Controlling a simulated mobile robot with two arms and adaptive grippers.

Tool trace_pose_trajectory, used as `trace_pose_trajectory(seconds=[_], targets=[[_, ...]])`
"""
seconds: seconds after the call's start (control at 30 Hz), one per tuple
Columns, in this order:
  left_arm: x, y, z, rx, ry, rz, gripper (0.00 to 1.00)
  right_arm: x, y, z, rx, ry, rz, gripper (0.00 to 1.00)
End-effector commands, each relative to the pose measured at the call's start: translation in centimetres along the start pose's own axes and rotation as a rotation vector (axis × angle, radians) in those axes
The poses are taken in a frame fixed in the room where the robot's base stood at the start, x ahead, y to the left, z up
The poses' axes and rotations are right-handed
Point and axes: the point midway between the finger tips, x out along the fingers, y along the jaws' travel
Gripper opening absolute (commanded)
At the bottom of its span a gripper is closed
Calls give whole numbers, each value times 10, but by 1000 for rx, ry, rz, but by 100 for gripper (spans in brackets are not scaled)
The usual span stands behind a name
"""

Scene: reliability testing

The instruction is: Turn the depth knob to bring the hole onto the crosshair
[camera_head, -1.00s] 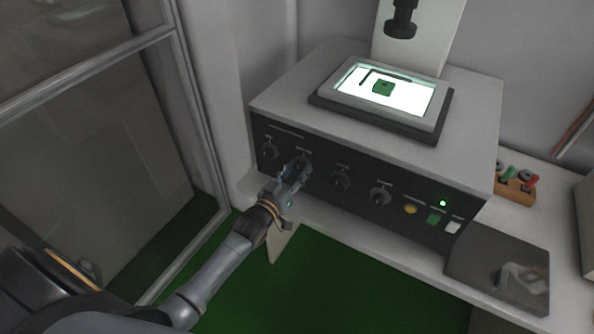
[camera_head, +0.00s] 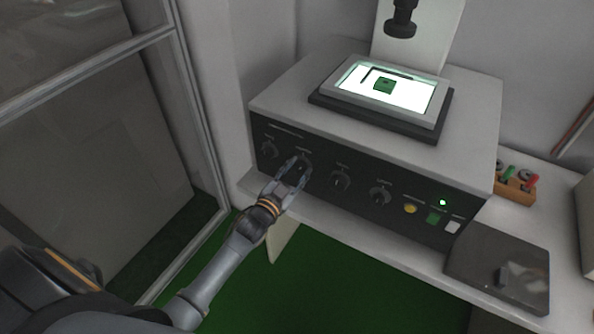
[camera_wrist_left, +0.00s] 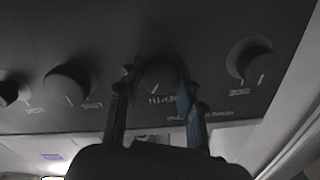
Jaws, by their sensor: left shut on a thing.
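My left gripper (camera_head: 297,168) is at the second knob from the left on the dark front panel (camera_head: 325,205). In the left wrist view its two fingers (camera_wrist_left: 157,92) stand on either side of that black knob (camera_wrist_left: 159,74), shut on it. I cannot make out a crosshair. My right gripper is not in view.
Other knobs (camera_head: 339,180) flank the held one. A yellow button (camera_head: 411,209) and a lit green lamp (camera_head: 443,202) sit at the panel's right. A dark pad (camera_head: 485,262) and a wooden holder (camera_head: 517,188) are on the right. A black lens (camera_head: 401,22) hangs above the stage.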

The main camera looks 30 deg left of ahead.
Motion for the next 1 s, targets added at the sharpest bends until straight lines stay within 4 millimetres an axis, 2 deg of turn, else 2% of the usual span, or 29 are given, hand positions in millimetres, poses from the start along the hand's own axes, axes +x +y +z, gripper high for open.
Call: trace_pose_trajectory(seconds=[0.7, 1.0], targets=[[0, 1, 2, 676, 0, -1, 5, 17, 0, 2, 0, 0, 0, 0], [0, 1, 1, 903, 1, -1, 5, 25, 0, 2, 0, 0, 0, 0]])
